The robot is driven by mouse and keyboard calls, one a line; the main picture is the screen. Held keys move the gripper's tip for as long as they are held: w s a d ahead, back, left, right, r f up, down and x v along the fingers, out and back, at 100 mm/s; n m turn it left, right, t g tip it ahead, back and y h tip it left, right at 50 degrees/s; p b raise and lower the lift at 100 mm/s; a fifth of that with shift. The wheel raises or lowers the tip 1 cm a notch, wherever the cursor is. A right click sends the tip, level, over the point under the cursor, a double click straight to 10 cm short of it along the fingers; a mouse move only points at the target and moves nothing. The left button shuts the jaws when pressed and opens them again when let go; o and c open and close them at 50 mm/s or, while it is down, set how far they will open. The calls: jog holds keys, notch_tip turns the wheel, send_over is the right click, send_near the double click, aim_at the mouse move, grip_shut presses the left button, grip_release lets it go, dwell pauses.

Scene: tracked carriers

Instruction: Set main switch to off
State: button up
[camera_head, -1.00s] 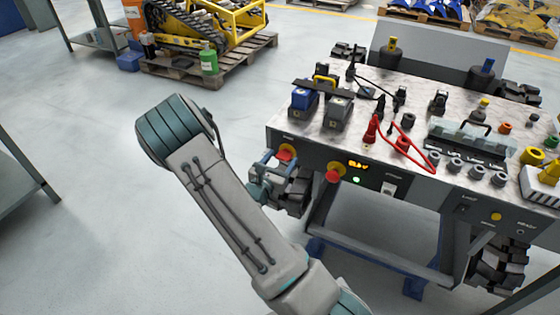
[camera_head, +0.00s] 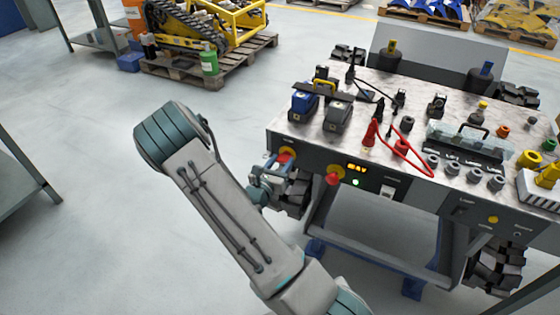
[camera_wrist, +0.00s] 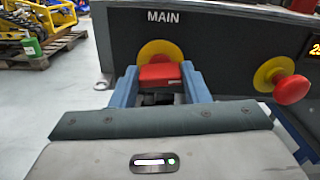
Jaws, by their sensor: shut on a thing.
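The main switch (camera_wrist: 160,74) is a red handle on a round yellow plate, under the label MAIN on the dark front panel in the wrist view. My gripper (camera_wrist: 160,78) has its two blue fingers on either side of the red handle and is shut on it. The red handle lies crosswise in this view. In the head view the main switch (camera_head: 286,154) shows at the left end of the panel, with my gripper (camera_head: 277,163) at it and partly hiding it.
A red mushroom button (camera_wrist: 291,89) on a yellow plate sits right of the switch. A lit yellow display (camera_head: 357,168) and a green light (camera_head: 356,182) are on the panel. Batteries, cables and tools crowd the carrier top (camera_head: 300,137).

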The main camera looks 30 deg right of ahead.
jog(key=n+p, duration=0.3)
jog(key=shift+r+n, duration=0.2)
jog(key=shift+n, duration=0.1)
jog(key=n+p, duration=0.3)
jog(key=n, duration=0.1)
jog(key=shift+f+p, duration=0.1)
jog(key=shift+p, duration=0.3)
jog(key=n+p, duration=0.2)
jog(key=n, duration=0.2)
jog(key=shift+f+n+p, duration=0.15)
jog(key=shift+n+p, duration=0.2)
jog(key=shift+n, duration=0.05)
jog(key=shift+f+n+p, duration=0.15)
jog(key=shift+n+p, duration=0.55)
jog(key=shift+n, duration=1.2)
jog(key=o, duration=1)
jog(key=shift+w+a, duration=0.1)
